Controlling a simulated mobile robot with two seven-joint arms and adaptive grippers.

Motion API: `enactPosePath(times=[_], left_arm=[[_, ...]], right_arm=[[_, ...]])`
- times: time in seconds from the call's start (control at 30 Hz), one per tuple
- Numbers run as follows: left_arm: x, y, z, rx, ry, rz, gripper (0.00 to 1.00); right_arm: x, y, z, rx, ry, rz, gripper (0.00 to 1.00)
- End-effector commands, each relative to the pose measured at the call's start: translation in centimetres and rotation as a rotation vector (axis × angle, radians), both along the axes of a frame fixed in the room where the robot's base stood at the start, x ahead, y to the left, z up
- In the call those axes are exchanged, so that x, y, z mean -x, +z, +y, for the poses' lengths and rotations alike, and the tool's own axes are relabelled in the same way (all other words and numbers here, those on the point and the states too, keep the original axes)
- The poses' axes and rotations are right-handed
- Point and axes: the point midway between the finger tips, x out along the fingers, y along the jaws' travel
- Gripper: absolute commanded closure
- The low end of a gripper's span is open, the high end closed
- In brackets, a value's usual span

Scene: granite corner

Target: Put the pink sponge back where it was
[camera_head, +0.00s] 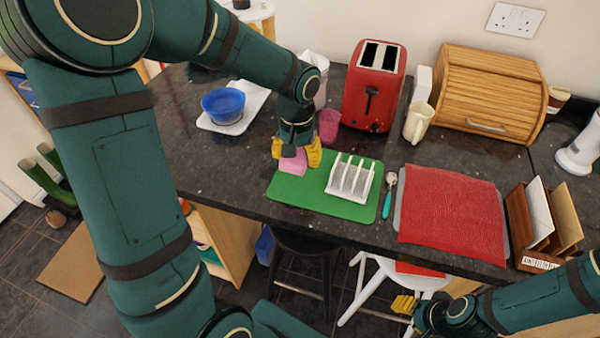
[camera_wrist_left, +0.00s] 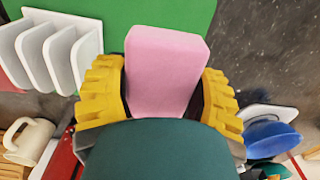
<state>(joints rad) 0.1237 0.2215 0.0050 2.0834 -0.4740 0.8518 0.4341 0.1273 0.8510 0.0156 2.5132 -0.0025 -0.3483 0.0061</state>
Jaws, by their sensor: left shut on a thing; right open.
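The pink sponge (camera_head: 292,162) is a small block between the yellow fingers of my left gripper (camera_head: 297,152), over the left part of the green mat (camera_head: 330,206). In the left wrist view the sponge (camera_wrist_left: 164,68) sits between both fingers of the left gripper (camera_wrist_left: 160,95), with the green mat (camera_wrist_left: 200,14) behind it. The left gripper is shut on it. I cannot tell whether the sponge touches the mat. My right gripper (camera_head: 404,304) is low at the bottom right, below the counter edge, open and away from the sponge.
A white toast rack (camera_head: 350,180) stands on the mat, right of the sponge. A pink cup (camera_head: 329,126) and red toaster (camera_head: 375,88) stand behind. A blue bowl (camera_head: 223,104) is left. A teal-handled spoon (camera_head: 388,200) and red cloth (camera_head: 452,215) lie right.

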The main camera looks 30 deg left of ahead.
Motion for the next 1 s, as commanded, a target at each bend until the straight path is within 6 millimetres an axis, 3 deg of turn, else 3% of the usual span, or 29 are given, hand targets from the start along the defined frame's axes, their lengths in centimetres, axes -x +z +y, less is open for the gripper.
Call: enactPosePath(times=[0.1,0.33,0.53,0.93,0.97,1.0], left_arm=[[0.1,-2.0,0.0,0.000,0.002,0.002,0.74],[0.0,-3.6,0.0,0.000,0.001,0.001,0.74],[0.1,-6.2,0.0,0.000,0.001,0.002,0.74],[0.0,-6.7,0.0,0.000,0.001,-0.001,0.74],[0.0,-6.6,0.0,0.001,0.001,-0.001,0.27],[0.0,-6.6,0.0,0.001,0.001,-0.001,0.13]], right_arm=[[0.0,-0.6,0.0,0.000,0.001,0.000,0.53],[-0.1,-0.9,0.0,0.000,0.000,-0.003,0.53],[-0.3,-1.6,0.0,0.001,-0.001,-0.006,0.53],[-0.3,-1.9,0.0,0.001,-0.001,-0.008,0.53],[-0.3,-1.8,0.0,0.001,-0.001,-0.008,0.53],[-0.3,-1.8,0.0,0.001,-0.001,-0.008,0.53]])
